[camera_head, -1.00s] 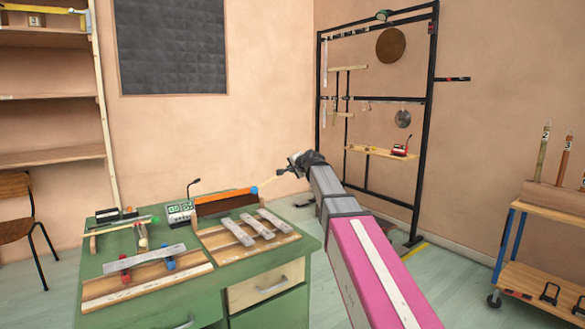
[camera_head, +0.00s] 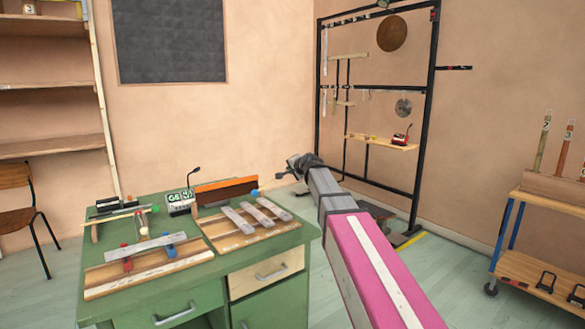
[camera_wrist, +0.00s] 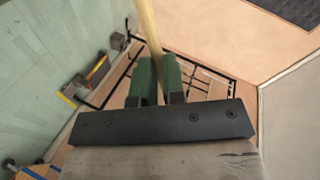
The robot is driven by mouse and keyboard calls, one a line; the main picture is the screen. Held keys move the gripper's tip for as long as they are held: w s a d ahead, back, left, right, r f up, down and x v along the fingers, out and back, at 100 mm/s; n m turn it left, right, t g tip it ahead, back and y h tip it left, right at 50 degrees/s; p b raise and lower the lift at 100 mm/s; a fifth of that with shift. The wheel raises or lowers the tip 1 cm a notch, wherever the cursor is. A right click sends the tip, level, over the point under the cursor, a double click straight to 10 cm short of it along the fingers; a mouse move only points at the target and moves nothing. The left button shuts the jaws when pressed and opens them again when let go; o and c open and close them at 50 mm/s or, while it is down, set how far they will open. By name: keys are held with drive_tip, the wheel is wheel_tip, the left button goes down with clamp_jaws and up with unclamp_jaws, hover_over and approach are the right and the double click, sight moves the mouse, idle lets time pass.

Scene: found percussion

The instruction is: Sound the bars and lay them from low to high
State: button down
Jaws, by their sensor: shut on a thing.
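My gripper (camera_wrist: 157,78) is shut on a pale wooden mallet stick (camera_wrist: 148,35), which runs up between its green fingers in the wrist view. In the head view my gripper (camera_head: 295,165) is small, right of the bench's back edge, and the stick is barely visible. A blue tip, probably the mallet head (camera_head: 254,193), shows near the orange-edged board. One grey metal bar (camera_head: 152,244) lies across red and blue supports on a wooden base.
The green bench (camera_head: 190,290) carries a small meter with a lit display (camera_head: 180,202), unreadable here, an orange-edged upright board (camera_head: 226,189) and a stick with a green head (camera_head: 155,208). A black frame rack (camera_head: 416,170) and a wheeled trolley (camera_head: 540,282) stand right.

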wheel_tip(320, 180, down, 4)
drive_tip(key=a+n+h, duration=0.1)
drive_tip(key=shift+t, duration=0.3)
drive_tip(key=shift+s+a+r, duration=0.1)
drive_tip(key=shift+s+r, duration=0.1)
drive_tip(key=shift+r, duration=1.3)
drive_tip(key=shift+s+a+r, duration=0.1)
drive_tip(key=shift+s+r, duration=0.05)
drive_tip(key=shift+r, duration=1.3)
